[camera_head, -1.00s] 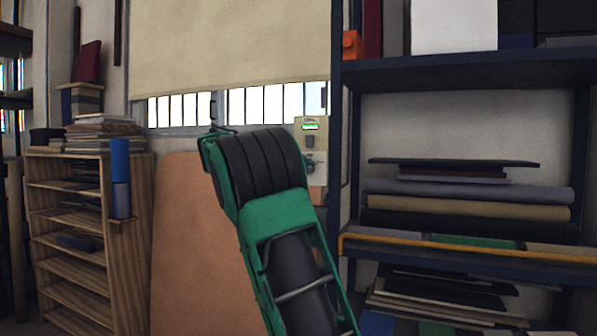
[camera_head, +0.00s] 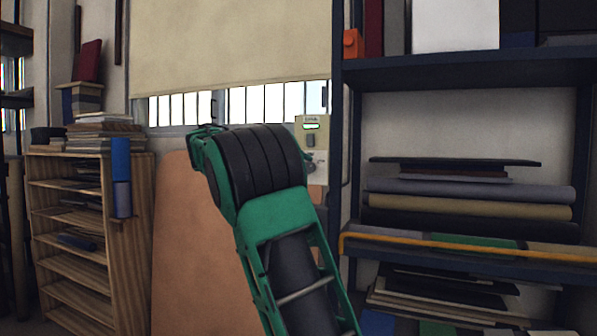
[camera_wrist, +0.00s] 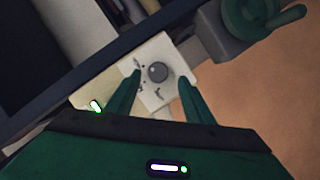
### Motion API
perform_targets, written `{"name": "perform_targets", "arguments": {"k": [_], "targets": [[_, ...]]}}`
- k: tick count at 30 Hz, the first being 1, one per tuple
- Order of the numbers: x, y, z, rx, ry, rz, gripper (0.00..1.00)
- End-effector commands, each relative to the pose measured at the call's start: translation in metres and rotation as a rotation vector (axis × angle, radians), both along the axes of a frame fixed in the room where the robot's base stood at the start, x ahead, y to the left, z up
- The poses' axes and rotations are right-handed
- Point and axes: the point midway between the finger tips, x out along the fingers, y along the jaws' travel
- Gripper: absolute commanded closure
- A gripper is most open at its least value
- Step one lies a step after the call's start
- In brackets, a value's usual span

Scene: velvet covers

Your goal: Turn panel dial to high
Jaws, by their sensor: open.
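The wall panel (camera_head: 319,175) is a pale plate beside the dark shelf post, with a small green lit display (camera_head: 311,126) and a dark switch (camera_head: 310,141). Its round grey dial (camera_head: 309,163) is partly hidden behind my arm in the head view. In the wrist view the dial (camera_wrist: 158,72) sits on the cream panel (camera_wrist: 152,95), with small dark marks on its left side. My gripper (camera_wrist: 160,82) is open, its green fingers on either side of the dial and apart from it. Whether the fingertips reach the dial's depth is unclear.
A dark metal shelf (camera_head: 460,70) with fabric rolls stands close at the right of the panel. A brown board (camera_head: 180,240) leans on the wall at the left. A wooden shelf unit (camera_head: 85,240) stands farther left.

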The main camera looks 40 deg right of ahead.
Motion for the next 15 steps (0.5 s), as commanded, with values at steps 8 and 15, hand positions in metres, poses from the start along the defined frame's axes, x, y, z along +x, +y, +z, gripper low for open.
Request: {"name": "perform_targets", "arguments": {"k": [8,15], "targets": [[-0.003,0.051,0.013,0.002,-0.002,0.002,0.52],[-0.005,0.072,0.018,0.002,0.001,0.001,0.52]]}}
